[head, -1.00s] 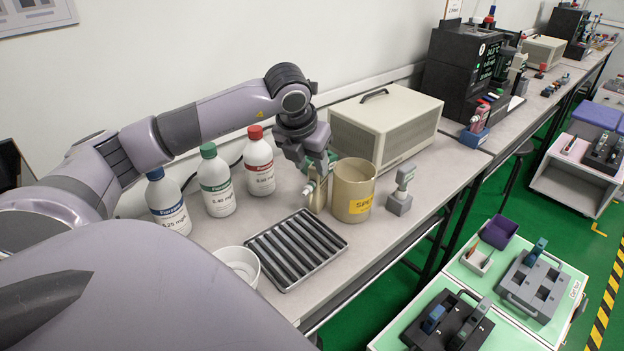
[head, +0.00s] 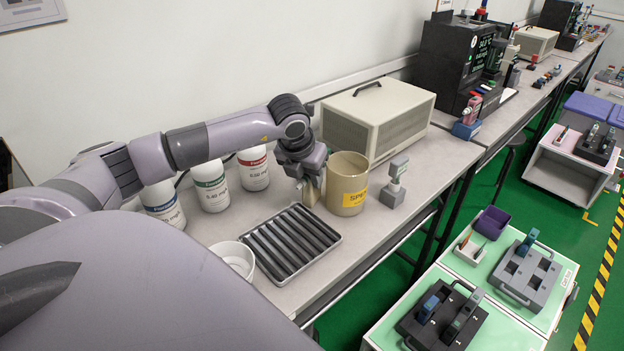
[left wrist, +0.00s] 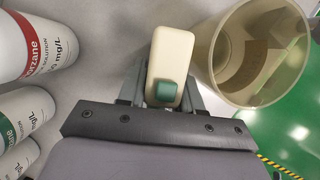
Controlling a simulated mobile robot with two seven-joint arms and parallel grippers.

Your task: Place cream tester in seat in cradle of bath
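The cream tester (left wrist: 172,58) with a green button stands between the fingers of my left gripper (left wrist: 165,95) in the left wrist view, with no clear gap at either side. In the head view the left gripper (head: 306,176) points down over the bench, and part of the cream tester (head: 311,193) shows below it, left of the tan pot. A black instrument (head: 445,65) with a lit green display, perhaps the bath, stands farther along the bench. Its cradle seat cannot be made out. My right gripper is not in view.
The tan pot (head: 347,190) stands close beside the tester. A grey tester on a stand (head: 393,185), a ribbed tray (head: 290,245), a beige box (head: 378,120) and labelled bottles (head: 212,185) surround it. Trolleys with dark holder blocks (head: 440,318) stand at lower right.

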